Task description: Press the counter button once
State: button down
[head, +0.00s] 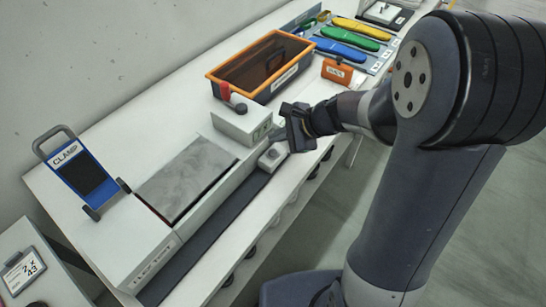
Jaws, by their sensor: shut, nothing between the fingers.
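A small pale box with a round grey button (272,153) on top sits at the table's front edge, beside a larger light-grey box (238,122). The larger box has a dark display on its front and a dark knob (241,108) on top. No label marks which one is the counter button. My gripper (287,132) is shut and empty, just right of the larger box and a little above and right of the small box's button. I cannot tell whether it touches either.
A grey plate (186,178) lies on the bench. A blue CLAMP stand (79,174) is at left. An orange-rimmed bin (213,76), an orange labelled block (337,71) and coloured insoles (350,36) lie behind. A dark strip (215,228) runs along the front.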

jog(key=shift+f+b, duration=0.7)
jog(key=shift+f, duration=0.5)
jog(key=shift+f, duration=0.1)
dwell(1.0)
jog(key=shift+f+b, duration=0.3)
jog(key=shift+b, duration=0.15)
jog(key=shift+f+b, duration=0.5)
dwell(0.6)
jog(key=shift+r, duration=0.1)
jog(key=shift+r+p, duration=0.75)
jog(key=shift+r, duration=0.1)
notch_tip(320, 180, up, 5)
jog(key=p, duration=0.4)
